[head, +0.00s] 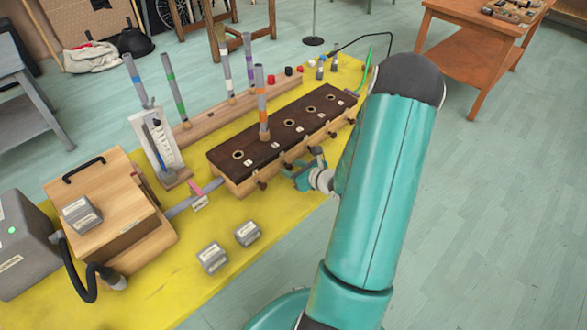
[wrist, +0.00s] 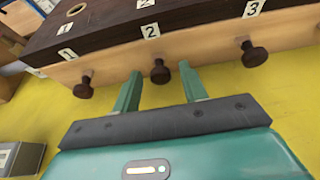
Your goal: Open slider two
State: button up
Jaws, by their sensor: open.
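The slider box (head: 222,155) is a long light wood box with a dark brown top and round holes, standing on the yellow table. In the wrist view, its front (wrist: 215,45) carries number labels and dark round knobs. Slider two's knob (wrist: 160,73) sits below the label 2 (wrist: 150,31). My gripper (wrist: 163,82) is open, its two teal fingers on either side of that knob, with visible gaps. In the head view my gripper (head: 305,172) is at the box's front side, partly hidden by my arm.
Knob one (wrist: 84,88) and knob three (wrist: 254,54) flank the fingers. A striped tube (head: 262,100) stands upright on the box. Two grey blocks (head: 212,257) (head: 247,233) lie on the yellow table (head: 180,285). A wooden case (head: 100,205) stands at left.

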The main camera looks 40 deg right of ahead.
grip_shut()
jog(key=shift+s, duration=1.5)
grip_release()
jog(key=shift+d, duration=0.1)
